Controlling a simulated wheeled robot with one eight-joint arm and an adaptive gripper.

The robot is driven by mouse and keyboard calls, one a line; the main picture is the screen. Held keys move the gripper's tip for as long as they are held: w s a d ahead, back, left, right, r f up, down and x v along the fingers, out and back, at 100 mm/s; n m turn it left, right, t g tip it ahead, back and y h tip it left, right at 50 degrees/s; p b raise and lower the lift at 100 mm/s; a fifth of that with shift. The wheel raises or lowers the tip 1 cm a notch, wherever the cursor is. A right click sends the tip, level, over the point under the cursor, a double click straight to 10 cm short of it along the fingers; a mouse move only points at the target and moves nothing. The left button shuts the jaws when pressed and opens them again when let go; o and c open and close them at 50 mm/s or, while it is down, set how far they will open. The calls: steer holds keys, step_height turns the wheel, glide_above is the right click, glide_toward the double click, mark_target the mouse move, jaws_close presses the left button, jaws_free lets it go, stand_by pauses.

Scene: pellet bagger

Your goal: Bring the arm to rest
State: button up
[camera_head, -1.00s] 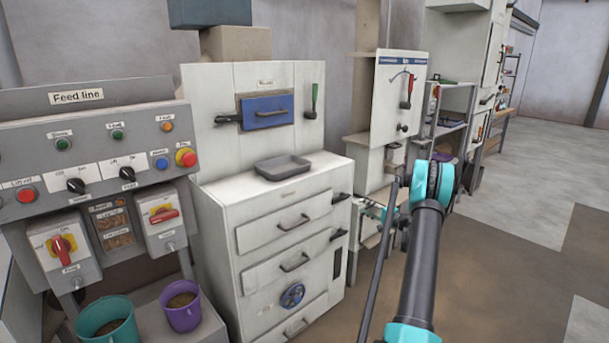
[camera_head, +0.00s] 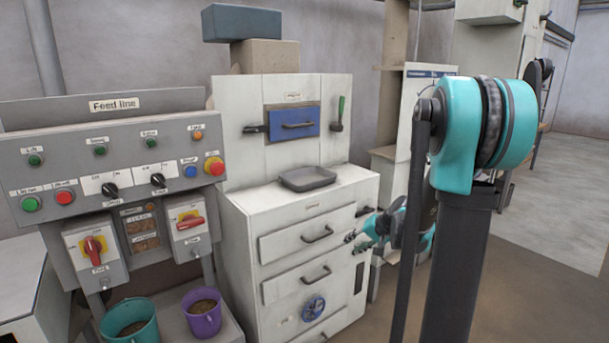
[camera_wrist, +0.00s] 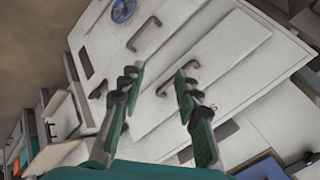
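My arm (camera_head: 462,230) stands folded at the right of the head view, its teal elbow joint (camera_head: 485,130) raised high and close to the camera. My gripper (camera_head: 358,240) shows small beside the white drawer cabinet (camera_head: 245,240), in front of its right side. In the wrist view my gripper (camera_wrist: 158,78) has its two fingers well apart, with nothing between them. The cabinet's drawer fronts and handles (camera_wrist: 145,35) lie beyond the fingers. I cannot tell the exact gap to the cabinet.
The feed line panel (camera_head: 120,150) with knobs and switches stands at left. A grey tray (camera_head: 307,180) lies on the cabinet. Open floor (camera_head: 570,200) is at right.

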steer(key=s+d+f+n+g+h, duration=0.1)
steer(key=s+f+n+h, duration=0.1)
steer(key=s, duration=1.1)
steer(key=s+d+f+n+g+h, duration=0.1)
steer(key=s+f+h, duration=0.2)
steer(key=s, duration=1.1)
steer(key=shift+f+n+h, duration=0.3)
steer(key=shift+n+h, duration=0.1)
steer(key=shift+s+d, duration=0.1)
